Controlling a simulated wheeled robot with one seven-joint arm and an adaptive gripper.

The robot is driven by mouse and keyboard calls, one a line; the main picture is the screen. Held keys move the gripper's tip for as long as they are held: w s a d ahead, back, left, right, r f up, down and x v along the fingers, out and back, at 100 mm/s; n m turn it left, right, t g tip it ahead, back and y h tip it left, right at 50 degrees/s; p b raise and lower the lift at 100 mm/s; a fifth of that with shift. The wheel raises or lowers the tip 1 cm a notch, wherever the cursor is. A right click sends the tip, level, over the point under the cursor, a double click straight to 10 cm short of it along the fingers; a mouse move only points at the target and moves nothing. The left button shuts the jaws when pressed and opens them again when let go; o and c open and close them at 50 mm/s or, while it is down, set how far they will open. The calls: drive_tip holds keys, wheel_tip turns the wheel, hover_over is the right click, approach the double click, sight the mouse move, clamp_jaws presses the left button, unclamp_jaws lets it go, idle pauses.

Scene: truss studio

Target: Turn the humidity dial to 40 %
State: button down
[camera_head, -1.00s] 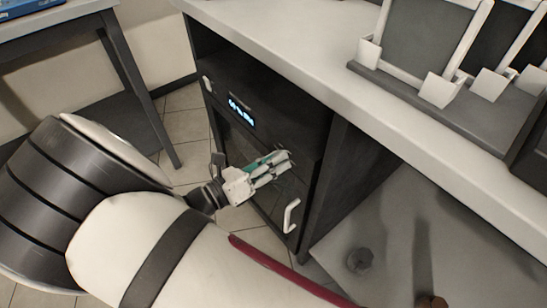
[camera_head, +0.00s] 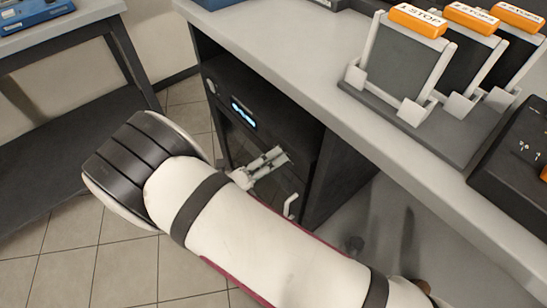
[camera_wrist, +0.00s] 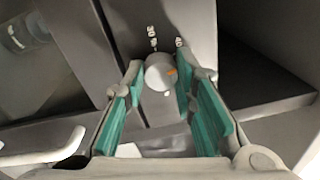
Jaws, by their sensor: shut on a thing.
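The humidity dial (camera_wrist: 158,74) is a small pale round knob with an orange mark on its right side. It is on the dark front of a cabinet (camera_head: 262,95). White figures, including 30 and what looks like 40, stand above it in the wrist view. My gripper (camera_wrist: 160,80) is shut on the dial, with one teal-padded finger at each side. In the head view my gripper (camera_head: 266,163) is at the cabinet front and hides the dial. A lit blue display (camera_head: 243,113) is on the cabinet, too small to read.
A white door handle (camera_head: 291,206) is close below my gripper. A grey worktop (camera_head: 270,55) overhangs the cabinet and carries stands (camera_head: 400,75) with orange-topped panels. A dark side table (camera_head: 60,110) stands at left. Tiled floor is open at lower left.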

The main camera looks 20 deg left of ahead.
drive_tip(key=shift+s+n, duration=0.1)
drive_tip(key=shift+n, duration=0.8)
drive_tip(key=shift+f, duration=0.1)
drive_tip(key=c, duration=1.3)
unclamp_jaws()
drive_tip(key=shift+a, duration=0.1)
drive_tip(key=v, duration=1.2)
